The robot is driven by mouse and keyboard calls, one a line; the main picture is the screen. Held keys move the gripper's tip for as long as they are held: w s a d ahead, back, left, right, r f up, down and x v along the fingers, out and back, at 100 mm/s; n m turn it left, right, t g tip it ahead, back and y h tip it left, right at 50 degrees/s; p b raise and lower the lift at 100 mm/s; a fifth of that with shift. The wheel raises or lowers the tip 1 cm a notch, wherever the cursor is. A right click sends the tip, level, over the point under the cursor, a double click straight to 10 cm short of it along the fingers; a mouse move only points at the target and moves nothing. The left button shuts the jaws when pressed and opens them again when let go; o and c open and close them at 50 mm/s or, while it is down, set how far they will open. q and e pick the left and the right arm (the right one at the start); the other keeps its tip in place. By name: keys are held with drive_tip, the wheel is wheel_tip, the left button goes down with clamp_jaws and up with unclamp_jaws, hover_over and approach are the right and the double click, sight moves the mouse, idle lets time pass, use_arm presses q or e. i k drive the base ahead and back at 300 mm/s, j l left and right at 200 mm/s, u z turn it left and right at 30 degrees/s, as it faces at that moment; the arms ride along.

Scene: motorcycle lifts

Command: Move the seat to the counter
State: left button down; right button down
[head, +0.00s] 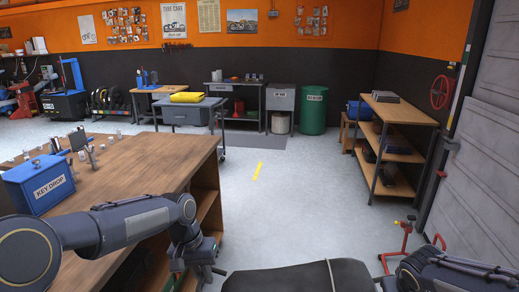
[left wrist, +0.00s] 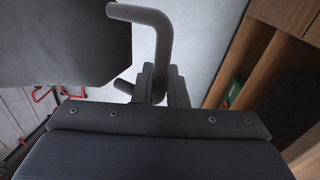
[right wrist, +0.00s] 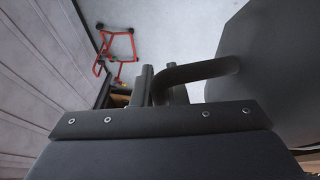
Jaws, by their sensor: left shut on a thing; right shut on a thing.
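The seat (head: 300,278) is a dark padded piece at the bottom of the head view, partly cut off. It also shows in the left wrist view (left wrist: 60,40) and in the right wrist view (right wrist: 285,75), with a bent grey tube on each side. My left gripper (head: 207,269) is shut on the tube at the seat's left; its fingers show in the left wrist view (left wrist: 165,88). My right gripper (right wrist: 158,90) is shut on the other tube. The wooden counter (head: 150,158) stands at the left, close to my left arm.
A blue key drop box (head: 39,184) and small metal fittings (head: 82,148) occupy the counter's left part; its right part is bare. A red stand (head: 405,240) is on the floor at right. Shelves (head: 395,110) stand farther back. Open floor lies in the middle.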

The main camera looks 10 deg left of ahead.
sight(141, 180)
drive_tip(key=i+u, duration=0.1)
drive_tip(key=i, duration=1.15)
drive_tip(key=i+l+u, duration=0.15)
drive_tip(key=i, duration=0.45)
drive_tip(key=i+u, duration=0.2)
drive_tip(key=i, duration=0.35)
drive_tip(key=i+u, duration=0.2)
drive_tip(key=u, duration=0.2)
drive_tip(key=i+u, duration=0.15)
drive_tip(key=u, duration=0.2)
drive_tip(key=i+u, duration=0.2)
drive_tip(key=u, duration=0.2)
drive_tip(key=i+u, duration=0.4)
drive_tip(key=u, duration=0.8)
drive_tip(key=i+l, duration=0.05)
